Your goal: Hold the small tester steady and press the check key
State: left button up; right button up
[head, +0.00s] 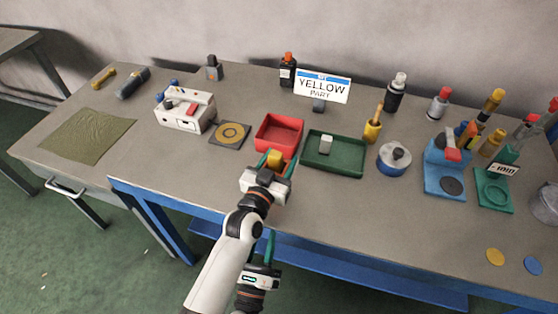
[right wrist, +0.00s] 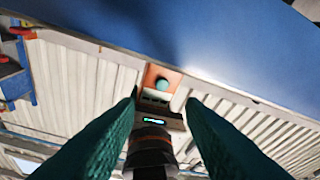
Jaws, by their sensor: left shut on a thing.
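In the right wrist view, an orange block (right wrist: 161,78) with a round teal spot, which may be the check key, shows beyond the fingertips. It looks like the same block. My right gripper (right wrist: 162,103) is open, with nothing between its two green fingers. In the head view my right gripper (head: 269,240) is lower, near the table's front edge and partly behind my left arm.
A red tray (head: 258,143) and a green tray (head: 348,167) stand close by. A white box (head: 172,119) with a red key is left. A blue fixture (head: 436,185) and bottles stand right.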

grip_shut()
dwell(1.6)
